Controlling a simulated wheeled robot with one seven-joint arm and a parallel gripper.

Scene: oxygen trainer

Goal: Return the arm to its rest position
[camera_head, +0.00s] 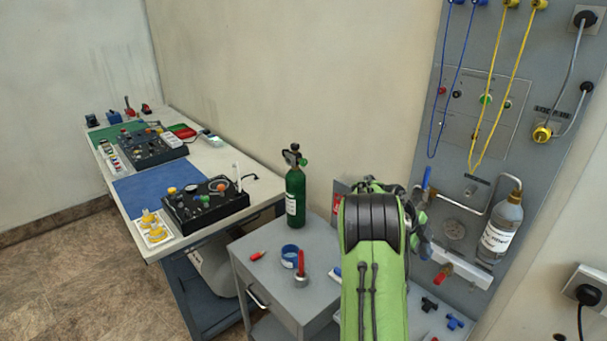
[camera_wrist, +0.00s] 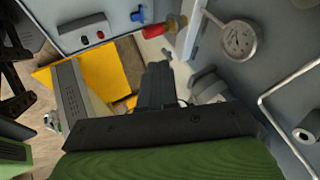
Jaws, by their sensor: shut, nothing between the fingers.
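My arm shows in the head view as a green and black link in front of the grey panel, at the right of the grey cart. My gripper (camera_wrist: 157,85) shows in the wrist view, dark, its fingers together with nothing between them. It points toward a yellow surface and the panel's lower part. In the head view the arm's own links hide the gripper.
A grey cart (camera_head: 262,285) bears a green cylinder (camera_head: 295,190). A long workbench (camera_head: 195,238) stands at left. Floor (camera_head: 60,270) is clear at far left.

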